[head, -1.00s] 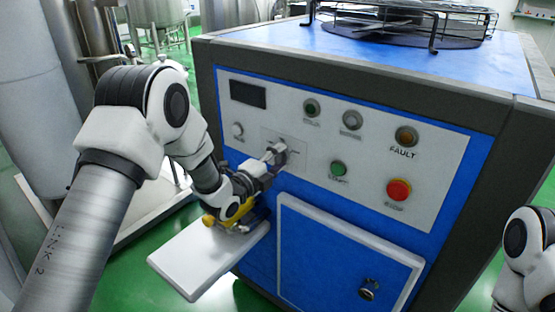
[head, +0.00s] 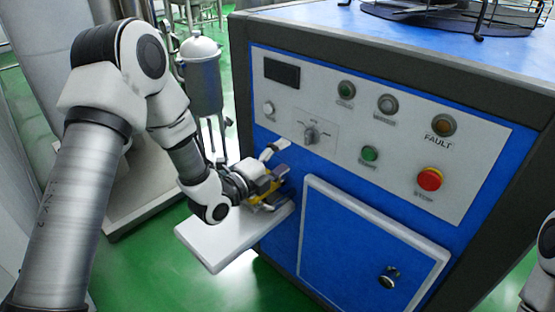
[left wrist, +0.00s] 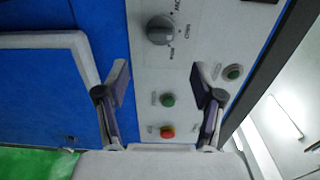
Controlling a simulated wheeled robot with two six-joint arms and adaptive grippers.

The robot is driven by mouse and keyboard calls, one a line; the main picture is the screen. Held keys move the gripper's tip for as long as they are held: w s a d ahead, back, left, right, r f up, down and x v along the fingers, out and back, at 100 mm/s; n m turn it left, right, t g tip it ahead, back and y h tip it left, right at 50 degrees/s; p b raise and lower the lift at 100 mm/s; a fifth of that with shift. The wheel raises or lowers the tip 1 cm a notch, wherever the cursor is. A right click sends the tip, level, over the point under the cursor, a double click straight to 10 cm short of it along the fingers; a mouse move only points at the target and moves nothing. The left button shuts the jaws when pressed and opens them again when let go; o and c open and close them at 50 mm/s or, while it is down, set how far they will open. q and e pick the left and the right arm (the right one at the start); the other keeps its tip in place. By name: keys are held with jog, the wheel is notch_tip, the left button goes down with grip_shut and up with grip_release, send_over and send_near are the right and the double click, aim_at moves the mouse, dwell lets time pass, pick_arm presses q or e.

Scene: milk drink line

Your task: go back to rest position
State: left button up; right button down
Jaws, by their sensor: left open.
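My left gripper (head: 274,172) is in front of the blue machine, to the lower left of the rotary knob (head: 312,134). Its two fingers stand apart in the left wrist view (left wrist: 164,92), with nothing between them. The knob also shows in the left wrist view (left wrist: 160,30), beyond the fingers and clear of them. My right gripper is out of view; only part of my right arm shows at the right edge.
The control panel (head: 330,95) carries several buttons, including a red stop button (head: 430,180). A white shelf (head: 215,246) juts out below my left gripper. A yellow part (head: 266,186) shows beside the gripper. A metal vessel (head: 202,85) stands behind my left arm.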

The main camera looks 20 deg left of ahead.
pick_arm(q)
jog(key=shift+v, duration=0.8)
jog(key=s+d+f+n+g+y+p, duration=0.25)
jog(key=s+f+g+p, duration=0.2)
jog(key=s+f, duration=0.4)
jog(key=s+d+f+n+g+y+p, duration=0.1)
jog(key=s+f+n+g+p, duration=0.3)
jog(key=s+f, duration=0.5)
jog(key=s+a+f+n+g+y, duration=0.1)
jog(key=s+a+f+n+g, duration=0.1)
jog(key=s+n, duration=0.6)
jog(key=s+a+f+n+g+y, duration=0.1)
jog(key=s+a+f+n+g, duration=0.1)
jog(key=s+f+n+g, duration=0.2)
jog(key=s+n+g, duration=0.2)
jog(key=s+n, duration=0.2)
jog(key=s, duration=0.1)
jog(key=shift+y+p, duration=0.35)
jog(key=shift+a+f+g, duration=0.1)
jog(key=shift+g, duration=0.15)
